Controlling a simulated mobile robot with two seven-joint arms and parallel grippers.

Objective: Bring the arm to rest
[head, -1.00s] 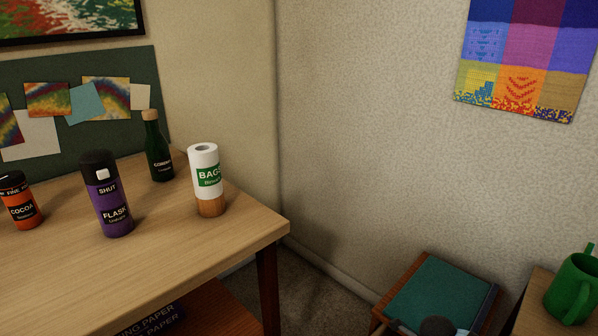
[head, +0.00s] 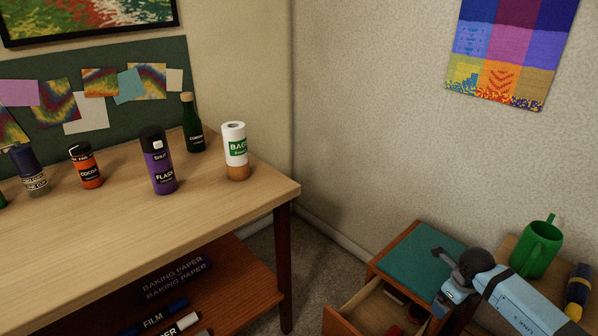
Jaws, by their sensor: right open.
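My right arm comes in from the lower right, with a pale blue link and a dark rounded joint. My right gripper (head: 441,280) is empty and open, in front of the small cabinet with a teal top (head: 415,252). It is over or beside the cabinet's open drawer (head: 372,312); I cannot tell how high above it. Part of the hand is hidden by its angle. My left gripper is not in view.
A wooden table (head: 120,225) on the left holds a purple flask (head: 160,170), orange cocoa tin (head: 86,170), green bottle (head: 193,128) and bags roll (head: 235,150). A green mug (head: 537,248) and a dark blue-and-yellow object (head: 578,292) stand at right, close to my arm.

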